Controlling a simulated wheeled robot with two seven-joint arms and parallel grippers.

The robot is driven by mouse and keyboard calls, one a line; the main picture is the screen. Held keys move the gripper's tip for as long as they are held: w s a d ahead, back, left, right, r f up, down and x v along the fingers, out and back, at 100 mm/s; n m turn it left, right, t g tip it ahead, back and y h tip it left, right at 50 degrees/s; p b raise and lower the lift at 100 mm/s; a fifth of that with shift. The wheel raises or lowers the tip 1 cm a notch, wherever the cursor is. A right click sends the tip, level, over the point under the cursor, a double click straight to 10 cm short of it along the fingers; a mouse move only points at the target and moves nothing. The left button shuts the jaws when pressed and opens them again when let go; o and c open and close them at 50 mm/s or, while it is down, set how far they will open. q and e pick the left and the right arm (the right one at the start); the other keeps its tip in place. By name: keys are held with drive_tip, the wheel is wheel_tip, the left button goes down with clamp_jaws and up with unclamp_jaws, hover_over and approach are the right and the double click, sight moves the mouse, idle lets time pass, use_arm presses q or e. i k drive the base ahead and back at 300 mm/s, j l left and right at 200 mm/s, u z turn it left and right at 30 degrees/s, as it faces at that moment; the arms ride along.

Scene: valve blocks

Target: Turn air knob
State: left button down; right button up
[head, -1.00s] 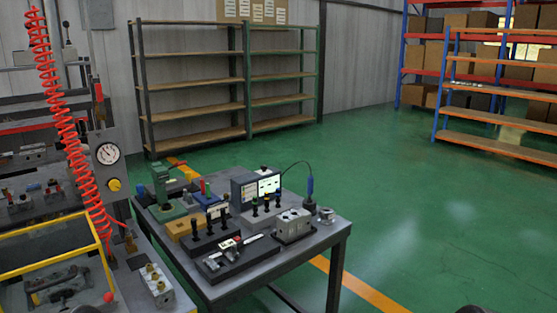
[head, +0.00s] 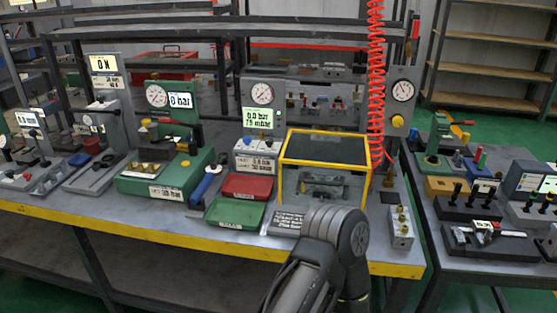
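The air knob (head: 397,121) is a round yellow knob on a grey upright panel (head: 408,75), just below a round white dial gauge (head: 403,90). The panel stands at the right end of the long workbench, beside a coiled red air hose (head: 376,60). A dark grey link of one of my arms rises from the bottom edge at the centre, in front of the bench. No gripper fingers show, and nothing of mine touches the knob.
A yellow-framed box (head: 325,165) stands left of the hose. A grey valve block (head: 401,228) sits at the bench's right front corner. Red (head: 247,187) and green (head: 236,213) trays and gauge stands fill the bench. A second table (head: 470,262) stands at right.

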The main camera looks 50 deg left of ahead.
sight(268, 142)
drive_tip(key=u, duration=1.85)
drive_tip(key=j+u, duration=0.25)
drive_tip(key=j, duration=0.2)
drive_tip(key=j+u, duration=0.25)
drive_tip(key=j, duration=0.2)
drive_tip(key=i+j+u, duration=0.2)
drive_tip(key=j, duration=0.25)
